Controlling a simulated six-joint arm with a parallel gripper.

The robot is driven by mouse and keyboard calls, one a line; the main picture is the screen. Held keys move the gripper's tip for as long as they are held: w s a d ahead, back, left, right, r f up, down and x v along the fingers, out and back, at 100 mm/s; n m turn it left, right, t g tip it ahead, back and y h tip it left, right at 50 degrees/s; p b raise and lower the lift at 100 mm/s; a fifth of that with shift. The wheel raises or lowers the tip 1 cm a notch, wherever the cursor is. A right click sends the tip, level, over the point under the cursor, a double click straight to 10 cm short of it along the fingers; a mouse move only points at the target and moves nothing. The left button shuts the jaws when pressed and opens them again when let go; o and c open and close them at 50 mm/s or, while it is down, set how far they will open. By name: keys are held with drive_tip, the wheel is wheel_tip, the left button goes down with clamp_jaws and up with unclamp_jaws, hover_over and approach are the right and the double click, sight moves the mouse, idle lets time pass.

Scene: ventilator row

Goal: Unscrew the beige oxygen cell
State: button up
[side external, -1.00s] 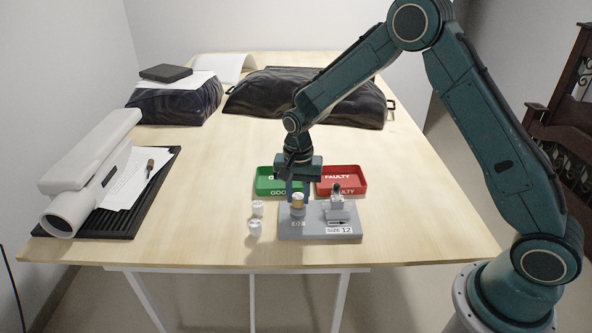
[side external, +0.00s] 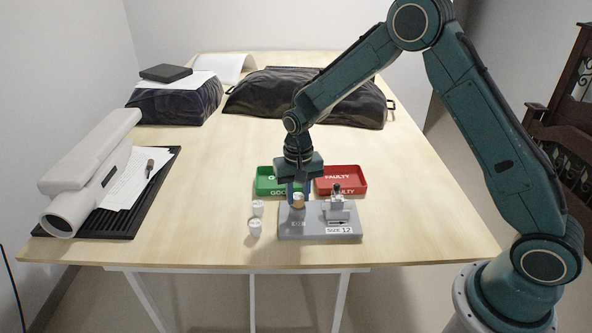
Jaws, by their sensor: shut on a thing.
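The beige oxygen cell (side external: 298,201) stands upright at the left part of a grey block (side external: 310,234) labelled "SIZE 12". Its top looks whitish and its side beige. The far finger is partly hidden. The cell's lower end and any thread are too small to make out.
A small metal fitting (side external: 337,205) rises from the block's right part. A green GOOD tray (side external: 264,186) and a red FAULTY tray (side external: 356,182) lie behind. The table's front edge is close.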

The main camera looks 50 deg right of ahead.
drive_tip(key=o, duration=0.8)
drive_tip(key=m, duration=0.9)
drive_tip(key=shift+m, duration=0.3)
idle(0.3)
drive_tip(key=m, duration=0.4)
drive_tip(key=shift+m, duration=2.3)
